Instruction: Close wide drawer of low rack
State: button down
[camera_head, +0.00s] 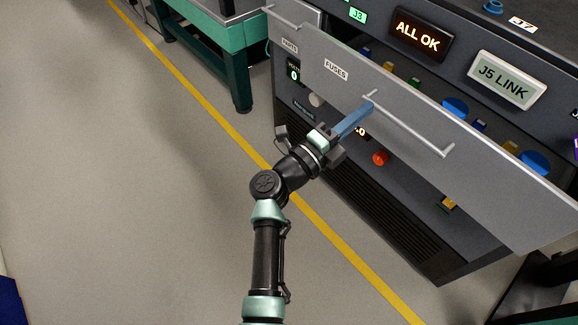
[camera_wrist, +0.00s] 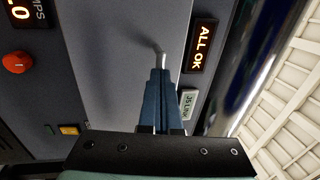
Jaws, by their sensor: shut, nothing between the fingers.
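The wide drawer's grey front panel (camera_head: 440,120), labelled FUSES, stands out from the low rack (camera_head: 380,225), so the drawer is open. Its long bar handle (camera_head: 415,130) runs slantwise across the panel. My gripper (camera_head: 369,105) is shut, its blue fingers together and empty. The fingertips are at the handle's left end; I cannot tell whether they touch it. In the wrist view the shut fingers (camera_wrist: 158,75) point at the panel (camera_wrist: 125,65), with one end of the handle (camera_wrist: 160,52) just beyond the tips.
An ALL OK display (camera_head: 418,34) and a J5 LINK sign (camera_head: 507,80) are on the rack's upper part. A red knob (camera_head: 380,158) sits below the drawer. A green-legged bench (camera_head: 236,75) stands at the back left. The floor (camera_head: 110,180) left of the yellow line is clear.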

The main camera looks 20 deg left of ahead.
aim_at(385, 97)
jog(key=x, duration=0.2)
jog(key=b+x, duration=0.1)
jog(key=x, duration=0.1)
jog(key=f+b+x, duration=0.1)
jog(key=x, duration=0.1)
jog(key=shift+w+d+f, duration=0.1)
jog(key=shift+w, duration=0.1)
jog(key=shift+w+d+r, duration=0.2)
jog(key=shift+r, duration=0.1)
